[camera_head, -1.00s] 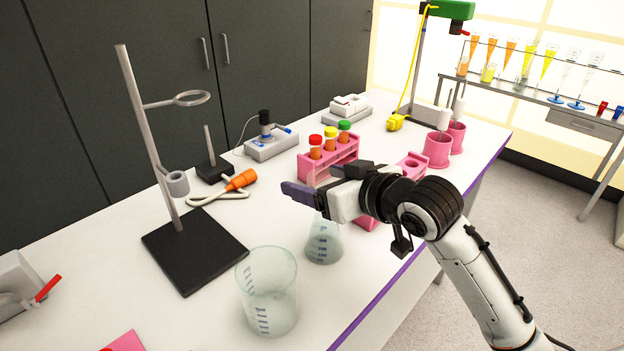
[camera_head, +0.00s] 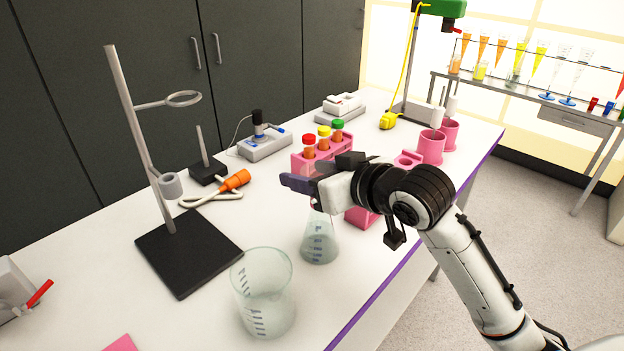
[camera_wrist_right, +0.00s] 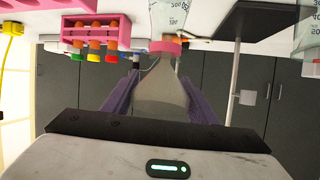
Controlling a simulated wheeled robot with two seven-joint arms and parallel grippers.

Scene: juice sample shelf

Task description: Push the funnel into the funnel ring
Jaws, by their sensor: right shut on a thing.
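My right gripper (camera_head: 298,186) is above the conical flask (camera_head: 319,242), which stands upright on the bench. In the right wrist view its two purple fingers are on either side of a clear, tapering, funnel-like piece (camera_wrist_right: 160,95), and they are shut on it. Its narrow end points at a coral-red ring (camera_wrist_right: 166,46) by the flask neck. I cannot tell whether the funnel touches this ring or sits in it. The fingers hide most of the funnel in the head view. A metal ring (camera_head: 184,99) on the stand to the left is empty. My left gripper is not in view.
A large beaker (camera_head: 262,298) stands in front of the flask. A pink rack (camera_head: 338,157) with capped tubes is behind my gripper. The stand's black base (camera_head: 188,251) is to the left. Pink cups (camera_head: 431,148) stand further right.

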